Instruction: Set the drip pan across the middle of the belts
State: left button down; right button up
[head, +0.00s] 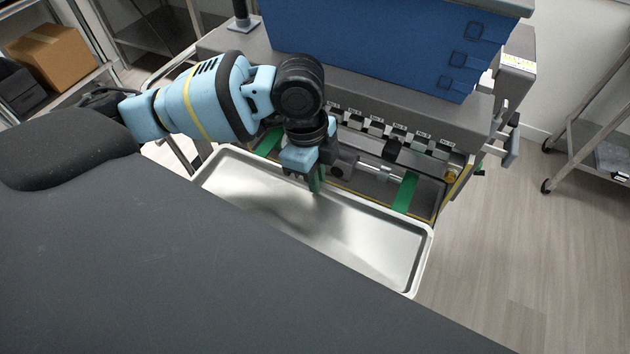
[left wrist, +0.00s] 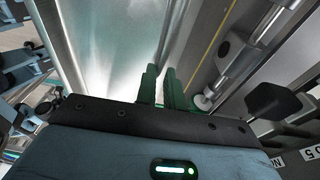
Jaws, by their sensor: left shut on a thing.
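The drip pan (head: 375,245) is a long, shallow silver tray with a raised rim. It lies lengthwise along the front of the depositor, on the near side of the belts. My left gripper (head: 316,186) is shut on its far long rim, near the middle. The left wrist view shows the green fingers (left wrist: 165,88) close together at the rim, with the pan (left wrist: 110,40) to their left. Two green belts show in the machine, one at the right (head: 405,192) and one at the left (head: 268,143), partly behind my arm. The pan's near edge is partly hidden by my body.
The depositor's blue hopper (head: 385,40) stands above a row of nozzles (head: 400,133). A metal shaft (head: 378,170) runs between the belts. A wheeled rack (head: 590,140) stands at the right, with free floor before it. Shelves with a cardboard box (head: 52,57) are at the left.

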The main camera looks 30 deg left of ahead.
pick_arm(q)
jog(key=shift+w+a+f, duration=0.2)
jog(key=shift+f, duration=0.7)
jog(key=shift+w+a+f, duration=0.15)
jog(key=shift+w+f, duration=0.05)
jog(key=shift+f, duration=0.7)
pick_arm(e)
jog(key=shift+s+a+f, duration=0.15)
jog(key=shift+f, duration=0.05)
pick_arm(q)
jog(key=c, duration=1.5)
grip_release()
